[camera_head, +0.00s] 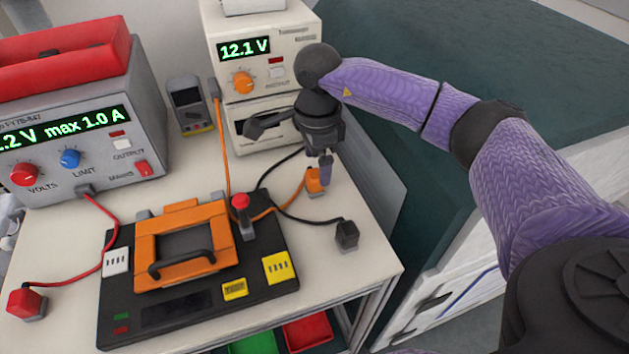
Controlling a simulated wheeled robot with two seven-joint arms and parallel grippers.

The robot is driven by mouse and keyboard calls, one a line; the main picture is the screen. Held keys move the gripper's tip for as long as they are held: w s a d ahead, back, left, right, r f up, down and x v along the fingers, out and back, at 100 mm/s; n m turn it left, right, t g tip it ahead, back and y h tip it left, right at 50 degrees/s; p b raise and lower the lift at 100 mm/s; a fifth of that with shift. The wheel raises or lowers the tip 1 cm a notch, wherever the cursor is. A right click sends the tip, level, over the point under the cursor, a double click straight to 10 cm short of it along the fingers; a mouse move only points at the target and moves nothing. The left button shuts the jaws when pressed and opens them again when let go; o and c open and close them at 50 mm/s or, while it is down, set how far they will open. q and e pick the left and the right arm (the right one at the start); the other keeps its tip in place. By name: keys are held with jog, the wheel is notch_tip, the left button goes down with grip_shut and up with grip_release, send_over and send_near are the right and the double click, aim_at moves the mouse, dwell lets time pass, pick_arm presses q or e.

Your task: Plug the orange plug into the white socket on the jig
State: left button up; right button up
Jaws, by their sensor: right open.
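The orange plug (313,181) sits on the bench right of the jig, near the bench's right edge, with an orange cable on it. My right gripper (320,168) points down directly over the plug, and a finger covers part of it. The gripper is open; whether the fingers touch the plug cannot be told. The jig is a black board (180,317) with an orange clamp frame (146,248) on it. The white socket (117,262) is on the jig's left side, uncovered and empty. My left gripper is out of view.
Two yellow sockets (278,267) are on the jig's right part. A red-knobbed lever (241,203) rises from the jig. A black plug (346,235) and a red plug (27,303) lie on the bench. Power supplies (262,52) and a meter (188,104) stand behind.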

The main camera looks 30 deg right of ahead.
aim_at(315, 173)
jog(key=f, duration=0.1)
jog(key=f+b, duration=0.1)
jog(key=f, duration=0.3)
jog(key=shift+w+a+b, duration=0.1)
jog(key=shift+w+b, duration=0.15)
jog(key=shift+b, duration=0.05)
jog(key=c, duration=0.5)
grip_shut()
jog(key=shift+r, duration=0.15)
pick_arm(q)
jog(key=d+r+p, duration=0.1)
jog(key=p, duration=0.1)
jog(key=shift+p, duration=0.35)
pick_arm(e)
notch_tip(315, 173, up, 10)
jog(key=shift+f, duration=0.1)
